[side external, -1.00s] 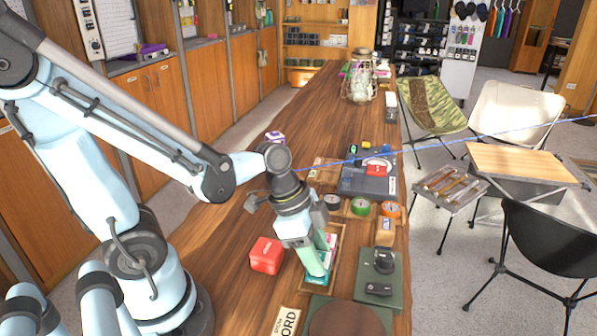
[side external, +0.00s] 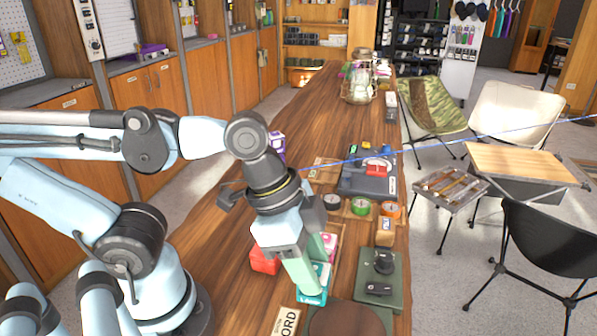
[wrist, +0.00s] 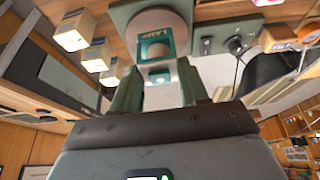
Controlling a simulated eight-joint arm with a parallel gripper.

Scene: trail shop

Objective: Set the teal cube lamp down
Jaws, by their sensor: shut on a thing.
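The teal cube lamp (side external: 314,292) is between the fingertips of my gripper (side external: 308,282) in the side view, low over the near end of the narrow wooden tray. My fingers cover part of it. In the wrist view the lamp (wrist: 155,46) shows its teal, lettered face between the two fingers of my gripper (wrist: 158,80), which is shut on it. I cannot tell whether its underside touches anything.
A red cube (side external: 263,261) is left of my gripper. A pink item (side external: 330,242) lies behind it. A round brown disc (side external: 346,322) on a green board is in front. A green board with dark devices (side external: 380,280) is to the right.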

